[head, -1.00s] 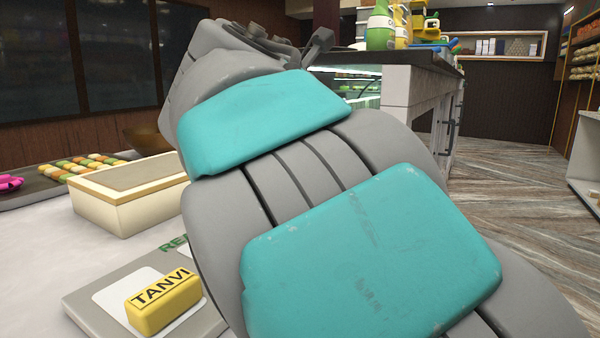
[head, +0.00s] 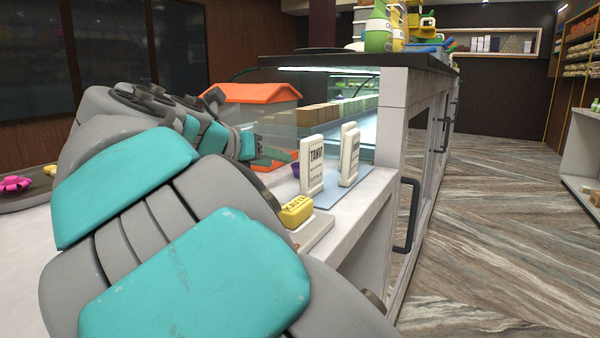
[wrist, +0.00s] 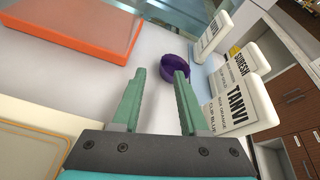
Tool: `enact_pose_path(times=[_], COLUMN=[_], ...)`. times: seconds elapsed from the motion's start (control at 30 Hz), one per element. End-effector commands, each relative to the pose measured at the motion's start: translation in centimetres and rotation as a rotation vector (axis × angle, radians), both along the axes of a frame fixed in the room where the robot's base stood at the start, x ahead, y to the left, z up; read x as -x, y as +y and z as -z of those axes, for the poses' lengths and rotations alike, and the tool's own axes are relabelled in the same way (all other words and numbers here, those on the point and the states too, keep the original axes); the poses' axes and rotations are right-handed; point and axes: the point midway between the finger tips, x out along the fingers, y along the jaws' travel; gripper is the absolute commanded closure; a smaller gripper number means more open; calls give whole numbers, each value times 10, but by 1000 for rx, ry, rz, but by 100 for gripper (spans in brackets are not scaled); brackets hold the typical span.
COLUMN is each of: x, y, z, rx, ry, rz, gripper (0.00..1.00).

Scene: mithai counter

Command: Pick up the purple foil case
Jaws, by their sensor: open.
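The purple foil case (wrist: 176,68) is a small, round, dark purple cup on the white counter in the wrist view. It lies just beyond my gripper's fingertips (wrist: 160,73), nearer the right finger, which hides a little of its lower edge. My gripper is open, with nothing between its green fingers. In the head view only a small part of the purple case (head: 295,169) shows, left of the white name signs. My arm covers the left and middle of that view, and the fingertips are hard to make out there.
White upright signs stand close right of the case, one marked TANVI (wrist: 238,100) and one SURESH (wrist: 250,60). A yellow block (head: 296,211) sits in front of the signs. A glass display (head: 340,110) rises behind.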

Motion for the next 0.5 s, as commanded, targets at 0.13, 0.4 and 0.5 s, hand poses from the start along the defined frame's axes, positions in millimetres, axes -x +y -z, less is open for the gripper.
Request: enact_pose_path(times=[0.13, 0.4, 0.5], x=[-9, -30, -40], y=[-8, -29, -36], z=[5, 17, 22], rx=[0, -2, -1], ry=[0, 0, 0], rz=[3, 4, 5], gripper=[57, 57, 57])
